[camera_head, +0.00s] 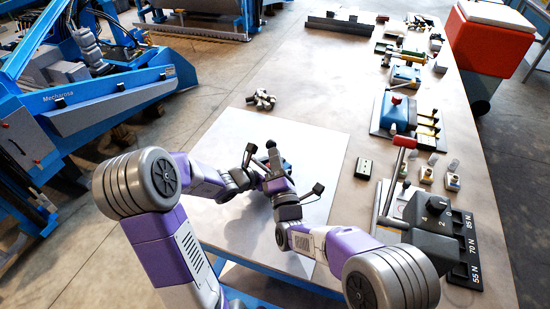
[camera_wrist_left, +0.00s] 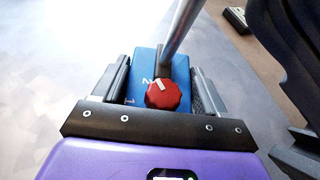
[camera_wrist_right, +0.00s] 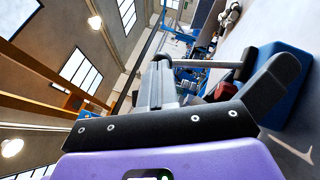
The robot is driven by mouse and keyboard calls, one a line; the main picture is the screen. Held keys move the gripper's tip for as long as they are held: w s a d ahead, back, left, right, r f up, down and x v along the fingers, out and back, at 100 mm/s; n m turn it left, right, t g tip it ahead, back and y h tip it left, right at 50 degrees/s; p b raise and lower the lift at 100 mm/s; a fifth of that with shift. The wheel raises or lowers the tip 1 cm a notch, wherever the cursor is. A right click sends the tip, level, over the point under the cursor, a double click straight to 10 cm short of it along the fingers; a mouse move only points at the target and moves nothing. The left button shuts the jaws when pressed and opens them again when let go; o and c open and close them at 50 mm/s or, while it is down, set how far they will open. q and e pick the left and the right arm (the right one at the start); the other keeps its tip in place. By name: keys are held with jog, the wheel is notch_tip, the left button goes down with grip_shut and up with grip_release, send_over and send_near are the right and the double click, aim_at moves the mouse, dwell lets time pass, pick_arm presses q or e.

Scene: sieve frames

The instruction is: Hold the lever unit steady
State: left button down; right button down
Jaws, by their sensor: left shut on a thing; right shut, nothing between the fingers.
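The lever unit has a blue body (camera_wrist_left: 145,62), a red knob (camera_wrist_left: 162,95) and a metal lever shaft (camera_wrist_left: 180,28). My left gripper (camera_wrist_left: 158,80) is shut on the blue body, one finger on each side. In the head view the unit (camera_head: 287,165) is mostly hidden by my grippers above the white sheet. My right gripper (camera_head: 272,160) is shut and empty, close beside the unit.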

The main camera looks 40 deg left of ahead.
jog(key=w+r+m+g+h, duration=0.1)
jog(key=w+m+g+h, duration=0.1)
jog(key=w+m, duration=0.4)
jog(key=shift+w+d+r+m+h, duration=0.25)
jog(key=shift+w+d+m+h, duration=0.3)
jog(key=shift+h, duration=0.35)
jog(key=shift+s, duration=0.2)
jog(key=v, duration=1.3)
jog(key=shift+s+d+r, duration=0.2)
jog(key=shift+d, duration=0.1)
